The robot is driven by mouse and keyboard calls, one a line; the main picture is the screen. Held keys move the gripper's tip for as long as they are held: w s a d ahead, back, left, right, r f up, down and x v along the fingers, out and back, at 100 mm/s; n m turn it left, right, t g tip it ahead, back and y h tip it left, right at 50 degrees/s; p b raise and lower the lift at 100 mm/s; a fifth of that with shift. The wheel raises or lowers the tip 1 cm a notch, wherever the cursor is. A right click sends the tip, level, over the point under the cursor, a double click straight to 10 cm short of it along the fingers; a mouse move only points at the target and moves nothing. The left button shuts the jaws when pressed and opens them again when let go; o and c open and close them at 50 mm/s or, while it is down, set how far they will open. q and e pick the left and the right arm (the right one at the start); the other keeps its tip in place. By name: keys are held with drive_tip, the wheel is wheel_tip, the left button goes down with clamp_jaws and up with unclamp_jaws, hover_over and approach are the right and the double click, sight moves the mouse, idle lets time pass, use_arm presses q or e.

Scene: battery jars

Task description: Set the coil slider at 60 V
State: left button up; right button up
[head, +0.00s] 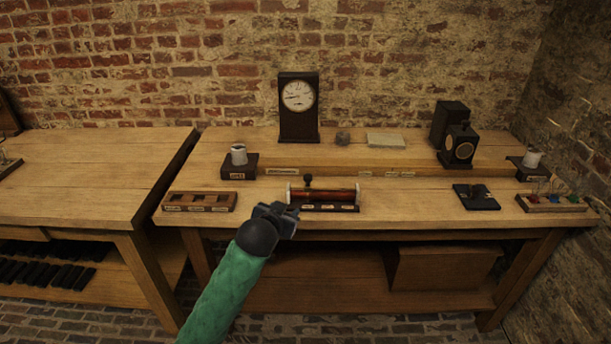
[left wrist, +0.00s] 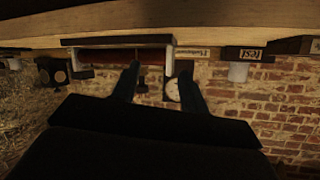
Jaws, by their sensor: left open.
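The coil (head: 335,195) is a reddish-brown cylinder with pale end pieces on a dark base, near the front of the right bench. Its slider has a dark round knob (head: 308,180), standing above the coil left of its middle. Small labels on the base's front are too small to read. My left gripper (head: 284,210) is open and empty, in front of the coil's left end. In the left wrist view, upside down, the coil (left wrist: 105,56) lies beyond the open fingers (left wrist: 160,68), with one pale end piece between them. My right gripper is not in view.
A slotted wooden tray (head: 200,201) lies left of the coil, and a cup on a dark block (head: 238,166) stands behind. A clock (head: 298,105) stands at the back. A dark switch-like block (head: 476,197) lies right, with clear bench between it and the coil.

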sight(307, 179)
use_arm(q)
drive_tip(key=w+d+t+h, duration=0.1)
drive_tip(key=w+d+r+t+h, duration=0.1)
drive_tip(key=w, duration=0.1)
drive_tip(key=shift+d, duration=0.1)
drive_tip(key=shift+n+t+h, duration=0.4)
drive_tip(key=shift+t+h, duration=0.4)
drive_tip(key=shift+w+d+r+p, duration=0.2)
drive_tip(key=shift+w+d+r, duration=0.4)
drive_tip(key=shift+w, duration=0.6)
drive_tip(key=shift+w+d+r+p, duration=0.25)
drive_tip(key=shift+w+d+r, duration=0.2)
drive_tip(key=shift+w+d, duration=0.5)
drive_tip(key=shift+w+d+r+p, duration=0.2)
drive_tip(key=shift+w+d+r, duration=0.3)
drive_tip(key=shift+w, duration=0.9)
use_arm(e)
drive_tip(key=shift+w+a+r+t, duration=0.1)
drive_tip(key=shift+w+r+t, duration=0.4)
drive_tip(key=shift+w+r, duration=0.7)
use_arm(q)
drive_tip(key=shift+c, duration=0.2)
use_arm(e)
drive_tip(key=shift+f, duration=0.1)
use_arm(q)
clamp_jaws()
drive_tip(key=shift+d, duration=0.1)
